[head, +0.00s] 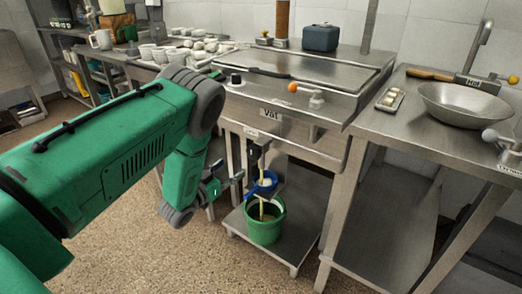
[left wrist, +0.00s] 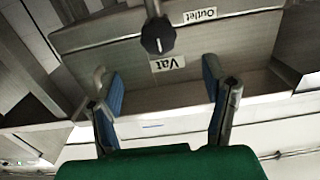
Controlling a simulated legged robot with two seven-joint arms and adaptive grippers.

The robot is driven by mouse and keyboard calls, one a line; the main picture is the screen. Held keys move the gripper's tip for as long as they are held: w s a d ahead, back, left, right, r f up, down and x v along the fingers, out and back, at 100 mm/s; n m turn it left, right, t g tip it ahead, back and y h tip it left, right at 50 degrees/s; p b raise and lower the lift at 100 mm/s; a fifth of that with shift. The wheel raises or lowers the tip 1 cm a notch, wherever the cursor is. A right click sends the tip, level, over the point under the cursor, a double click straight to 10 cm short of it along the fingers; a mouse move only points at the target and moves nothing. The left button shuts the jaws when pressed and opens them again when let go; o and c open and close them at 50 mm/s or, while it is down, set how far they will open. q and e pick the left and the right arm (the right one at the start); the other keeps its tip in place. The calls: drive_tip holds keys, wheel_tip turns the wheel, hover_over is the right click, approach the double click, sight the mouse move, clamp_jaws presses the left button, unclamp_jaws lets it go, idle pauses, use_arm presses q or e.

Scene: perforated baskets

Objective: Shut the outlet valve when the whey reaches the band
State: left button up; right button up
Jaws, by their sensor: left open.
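The steel vat (head: 300,85) carries a "Vat" label on its front. The black outlet valve (head: 253,152) sits under its front edge; a black knob with a white mark (left wrist: 157,35) shows near the "Outlet" label in the left wrist view. The whey level and the band are too small to read. My left gripper (head: 228,183) is open and empty, left of and below the valve, apart from it. My right gripper is out of view.
A steel bowl (head: 464,103) stands on the right bench. A white jug (head: 101,39) and several white cups stand on the back left bench. The floor left of the shelf is clear.

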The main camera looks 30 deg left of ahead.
sight(252, 153)
use_arm(q)
drive_tip(key=w+b, duration=0.1)
drive_tip(key=w, duration=0.2)
drive_tip(key=w+d+b, duration=0.1)
drive_tip(key=w, duration=0.3)
drive_tip(key=w+b, duration=0.1)
drive_tip(key=w, duration=0.3)
drive_tip(key=shift+d, duration=0.3)
drive_tip(key=shift+w+a, duration=0.25)
drive_tip(key=shift+w, duration=0.15)
drive_tip(key=shift+a, duration=0.15)
drive_tip(key=shift+d, duration=0.25)
drive_tip(key=c, duration=1.2)
